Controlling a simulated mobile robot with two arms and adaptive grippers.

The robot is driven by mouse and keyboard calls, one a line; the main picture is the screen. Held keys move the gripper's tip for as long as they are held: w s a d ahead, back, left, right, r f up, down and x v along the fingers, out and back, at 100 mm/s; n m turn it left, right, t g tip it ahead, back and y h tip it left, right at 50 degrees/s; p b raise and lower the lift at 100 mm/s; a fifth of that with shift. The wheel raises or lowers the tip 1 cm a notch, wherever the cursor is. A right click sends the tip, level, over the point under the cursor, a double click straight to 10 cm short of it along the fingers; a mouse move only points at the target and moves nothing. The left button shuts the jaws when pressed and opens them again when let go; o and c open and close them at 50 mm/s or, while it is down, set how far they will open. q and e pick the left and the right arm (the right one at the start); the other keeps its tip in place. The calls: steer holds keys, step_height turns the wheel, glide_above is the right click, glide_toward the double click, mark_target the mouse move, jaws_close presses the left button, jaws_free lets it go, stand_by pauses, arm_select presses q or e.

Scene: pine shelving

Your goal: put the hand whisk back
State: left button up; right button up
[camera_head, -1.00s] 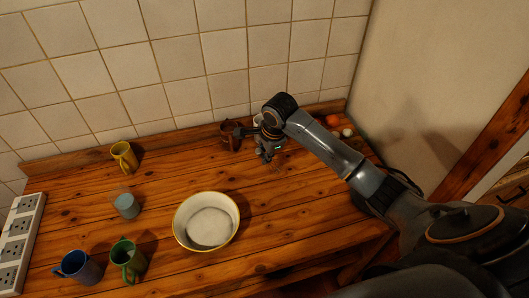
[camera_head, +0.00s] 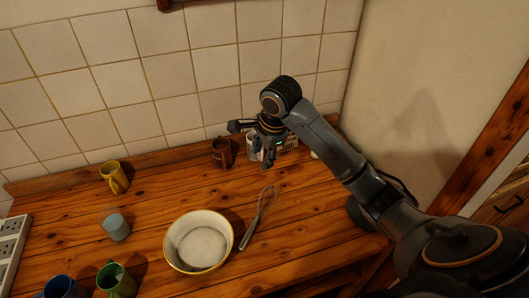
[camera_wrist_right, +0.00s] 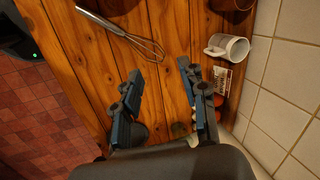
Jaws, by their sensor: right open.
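The hand whisk (camera_head: 258,217) lies on the wooden counter just right of the bowl. Its wire loops point toward the wall and its grey handle toward the front. In the right wrist view the whisk (camera_wrist_right: 122,34) lies beyond my fingertips, apart from them. My right gripper (camera_head: 252,146) is open and empty above the back of the counter, in front of the white mug. Its two spread fingers (camera_wrist_right: 158,80) show bare wood between them in the wrist view. My left gripper is not in view.
A white bowl (camera_head: 170,250) stands left of the whisk. A brown mug (camera_head: 221,153), a white mug (camera_wrist_right: 236,47) and a small printed card (camera_wrist_right: 220,79) are near the tiled wall. Yellow (camera_head: 113,178), green (camera_head: 115,283) and blue mugs and a pale blue cup (camera_head: 116,228) stand left.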

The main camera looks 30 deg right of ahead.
steer(key=shift+v, duration=1.7)
steer(key=shift+f, duration=0.1)
